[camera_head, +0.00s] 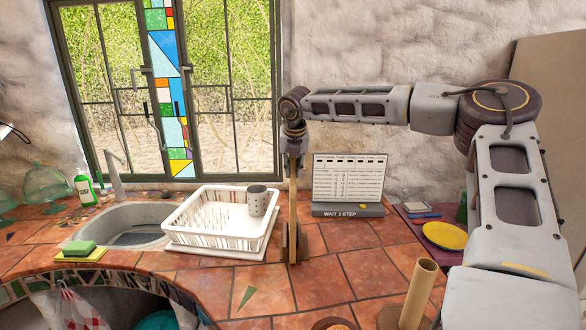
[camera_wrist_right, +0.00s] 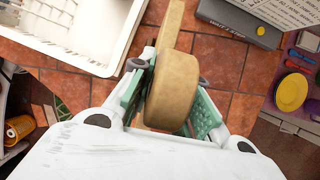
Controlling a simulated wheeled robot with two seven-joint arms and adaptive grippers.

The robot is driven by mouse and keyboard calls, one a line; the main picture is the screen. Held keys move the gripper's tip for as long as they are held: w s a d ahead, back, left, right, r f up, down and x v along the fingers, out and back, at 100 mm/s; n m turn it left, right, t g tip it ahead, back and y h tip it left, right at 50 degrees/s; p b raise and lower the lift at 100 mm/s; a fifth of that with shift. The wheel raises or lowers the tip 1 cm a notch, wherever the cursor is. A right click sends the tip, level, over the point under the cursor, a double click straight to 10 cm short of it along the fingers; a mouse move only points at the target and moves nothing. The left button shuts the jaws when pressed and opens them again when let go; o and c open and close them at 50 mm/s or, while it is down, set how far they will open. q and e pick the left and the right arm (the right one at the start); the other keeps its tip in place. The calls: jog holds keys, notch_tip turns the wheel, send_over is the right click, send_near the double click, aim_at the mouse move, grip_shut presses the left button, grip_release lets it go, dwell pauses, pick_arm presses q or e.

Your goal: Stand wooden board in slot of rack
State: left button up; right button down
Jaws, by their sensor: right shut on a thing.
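The wooden board (camera_head: 293,205) stands upright and nearly edge-on in the head view. In the right wrist view the tan board (camera_wrist_right: 171,92) fills the space between the green fingers. My right gripper (camera_head: 294,157) points down and is shut on the board's upper part; it also shows in the right wrist view (camera_wrist_right: 168,105). Dark brown uprights, seemingly of a small rack (camera_head: 302,243), flank the board's lower part. The board's lower end looks to be between them; I cannot tell whether it touches the bottom of a slot. My left gripper is not in view.
A white dish rack (camera_head: 190,240) holding a grey cup (camera_head: 257,200) stands to the left, beside the sink (camera_head: 135,238). A sign (camera_head: 348,185) stands behind at right. A yellow plate (camera_head: 445,235) and a paper-brown tube (camera_head: 418,290) are farther right. Tiles in front are partly clear.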

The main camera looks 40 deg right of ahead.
jog(key=shift+f+b, duration=0.4)
jog(key=shift+b, duration=0.05)
dwell(0.4)
jog(key=c, duration=1.3)
grip_release()
jog(key=shift+f, duration=0.15)
jog(key=shift+v, duration=6.1)
